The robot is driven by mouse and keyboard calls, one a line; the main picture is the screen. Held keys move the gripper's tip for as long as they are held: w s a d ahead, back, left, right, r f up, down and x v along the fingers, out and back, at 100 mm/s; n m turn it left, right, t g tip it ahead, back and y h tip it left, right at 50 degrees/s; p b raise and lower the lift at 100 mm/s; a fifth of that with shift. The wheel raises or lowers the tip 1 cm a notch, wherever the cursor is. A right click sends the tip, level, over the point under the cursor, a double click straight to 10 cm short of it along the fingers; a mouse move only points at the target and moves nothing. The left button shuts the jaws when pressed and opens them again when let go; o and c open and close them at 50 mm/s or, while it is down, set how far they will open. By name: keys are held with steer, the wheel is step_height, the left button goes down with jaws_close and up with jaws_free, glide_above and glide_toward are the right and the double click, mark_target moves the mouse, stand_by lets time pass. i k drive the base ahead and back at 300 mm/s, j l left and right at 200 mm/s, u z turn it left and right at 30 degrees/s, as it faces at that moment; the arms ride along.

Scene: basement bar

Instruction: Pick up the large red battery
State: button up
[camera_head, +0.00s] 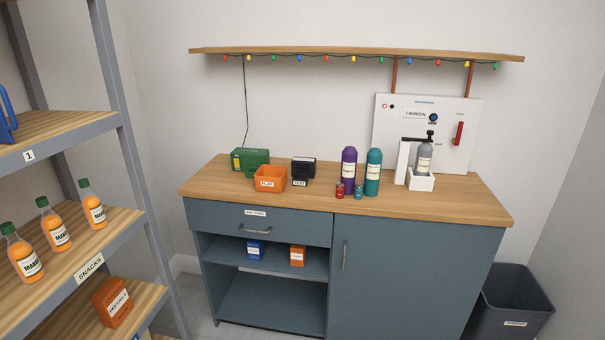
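No thing that I can surely tell as a large red battery shows. A small red cylinder (340,191) stands on the wooden counter (450,197), in front of the purple bottle (348,168); I cannot tell whether it is a battery. An orange open bin (270,181) with a white label that seems to read "FLAT" is on the left part of the counter; its inside is mostly hidden. A green box (250,159) stands behind it, and a black device (303,168) with a label is to its right. My gripper is not in view.
A small teal cylinder (359,192) and a teal bottle (373,172) stand near the purple bottle. A carbonation machine (405,160) is at the right. The cabinet has a drawer (290,223) and open shelves with blue and orange boxes. A snack shelf (125,215) stands left, a bin (510,300) right.

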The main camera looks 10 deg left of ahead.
mark_target(339, 188)
steer(key=i+j+u, duration=0.1)
steer(key=i+j, duration=0.3)
steer(key=i+j+u, duration=0.15)
steer(key=i+j, duration=0.2)
steer(key=i, duration=0.2)
steer(key=i+j+u, duration=0.1)
steer(key=i+j, duration=0.2)
steer(key=i, duration=0.15)
steer(key=i+j+u, duration=0.1)
steer(key=i+j, duration=0.2)
steer(key=i, duration=0.2)
